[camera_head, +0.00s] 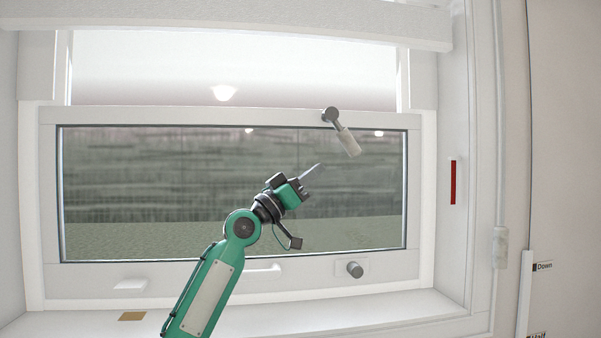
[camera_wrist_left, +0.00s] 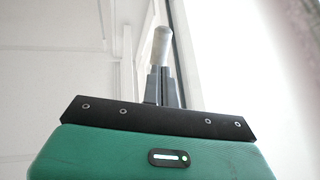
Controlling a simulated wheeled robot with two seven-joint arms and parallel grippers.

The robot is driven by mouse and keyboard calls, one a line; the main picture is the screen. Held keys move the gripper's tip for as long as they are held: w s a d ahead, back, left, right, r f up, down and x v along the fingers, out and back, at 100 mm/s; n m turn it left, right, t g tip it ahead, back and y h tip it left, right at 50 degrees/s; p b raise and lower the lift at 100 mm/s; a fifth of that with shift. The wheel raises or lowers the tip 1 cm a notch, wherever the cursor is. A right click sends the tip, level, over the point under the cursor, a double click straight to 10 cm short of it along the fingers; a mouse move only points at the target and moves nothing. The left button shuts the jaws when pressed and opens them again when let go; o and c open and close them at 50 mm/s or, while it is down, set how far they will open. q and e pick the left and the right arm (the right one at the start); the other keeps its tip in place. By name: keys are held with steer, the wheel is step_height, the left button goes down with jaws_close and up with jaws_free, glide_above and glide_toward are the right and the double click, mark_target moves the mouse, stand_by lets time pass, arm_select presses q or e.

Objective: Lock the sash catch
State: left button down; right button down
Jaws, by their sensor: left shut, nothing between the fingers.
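The sash catch (camera_head: 346,137) is on the top rail of the lower window sash (camera_head: 230,117). It has a grey pivot, and its pale handle slants down to the right over the glass. My left gripper (camera_head: 319,166) is in front of the glass, below and to the left of the handle's end. Its thin fingers are shut with nothing between them. In the left wrist view the fingertips (camera_wrist_left: 163,72) point at the pale catch handle (camera_wrist_left: 162,43), which shows just beyond them. I cannot tell whether they touch it. My right gripper is out of view.
A round grey knob (camera_head: 355,269) and a white pull (camera_head: 262,273) are on the sash's bottom rail. A red strip (camera_head: 453,182) marks the right jamb. Labels, one reading "Down" (camera_head: 543,266), are at the far right. A brown patch (camera_head: 132,316) lies on the sill.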

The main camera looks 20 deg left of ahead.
mark_target(346, 148)
arm_select(q)
steer(key=p+x, duration=0.3)
steer(key=x, duration=0.3)
steer(key=shift+s+r, duration=0.1)
steer(key=shift+p+x, duration=0.6)
steer(key=shift+x, duration=0.15)
